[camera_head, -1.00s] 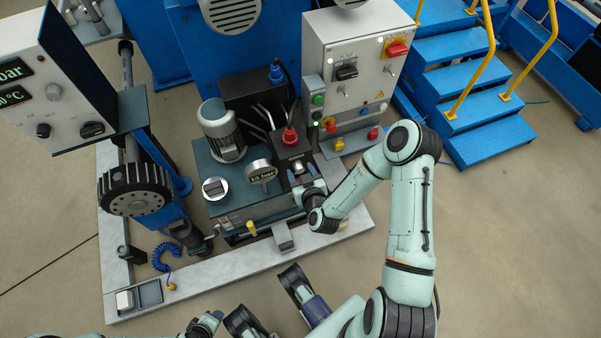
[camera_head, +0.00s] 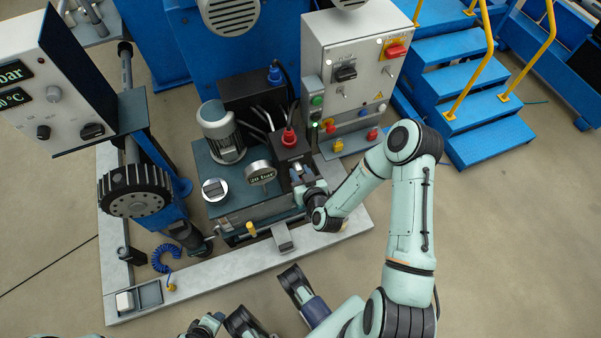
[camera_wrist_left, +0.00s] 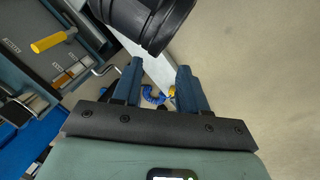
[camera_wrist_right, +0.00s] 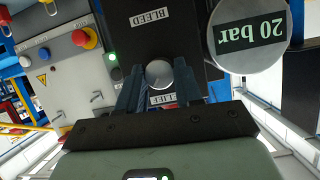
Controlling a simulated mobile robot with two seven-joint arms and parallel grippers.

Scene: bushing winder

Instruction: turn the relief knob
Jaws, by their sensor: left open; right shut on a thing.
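The relief knob (camera_wrist_right: 160,73) is a small silver round knob on a black block (camera_head: 290,147). In the right wrist view it sits between a "BLEED" label above and a partly hidden "RELIEF" label below. My right gripper (camera_wrist_right: 158,90) is shut on the knob, one finger on each side. In the head view my right gripper (camera_head: 300,182) reaches the block's front and hides the knob. The pressure gauge (camera_wrist_right: 248,32) beside it reads 20 bar; it also shows in the head view (camera_head: 261,173). My left gripper (camera_wrist_left: 158,80) is open and empty, away from the block.
A grey motor (camera_head: 221,132) and a round filler cap (camera_head: 214,189) stand on the tank left of the gauge. A grey control cabinet (camera_head: 352,65) with switches stands behind right. A yellow handle (camera_wrist_left: 54,41) shows in the left wrist view. Open floor lies at the front.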

